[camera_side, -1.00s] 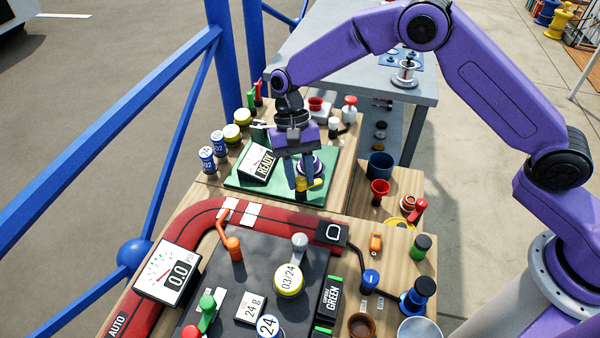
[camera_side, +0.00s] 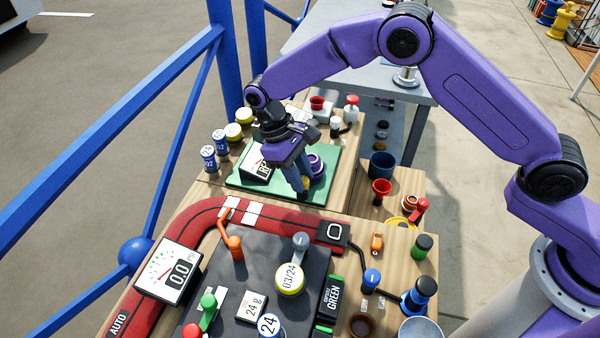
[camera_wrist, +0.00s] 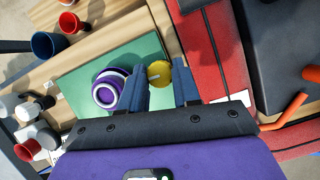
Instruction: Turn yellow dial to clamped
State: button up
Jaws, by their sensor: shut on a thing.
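The yellow dial (camera_wrist: 158,73) sits at the edge of the green board (camera_wrist: 85,70), beside a purple and white round part (camera_wrist: 109,88). In the side view the dial (camera_side: 304,183) is mostly hidden by my fingers. My gripper (camera_side: 296,184) points down at the dial, tilted, with its blue fingers shut on it. In the wrist view the fingers of my gripper (camera_wrist: 162,80) lie to either side of the dial, and a pale mark shows on its top. A display (camera_side: 257,165) on the green board is partly hidden by my gripper. No clamped label is readable.
A red curved track (camera_side: 205,212) and a dark panel (camera_side: 270,262) with knobs and displays lie in front of the board. Blue cans (camera_side: 208,157) stand to the left. Red and blue cups (camera_side: 381,190) stand to the right. A blue railing (camera_side: 100,145) runs along the left.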

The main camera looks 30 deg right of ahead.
jog(key=shift+w+r+n, duration=0.1)
jog(key=shift+n, duration=0.3)
jog(key=o, duration=1)
jog(key=shift+o, duration=0.2)
jog(key=v, duration=1.2)
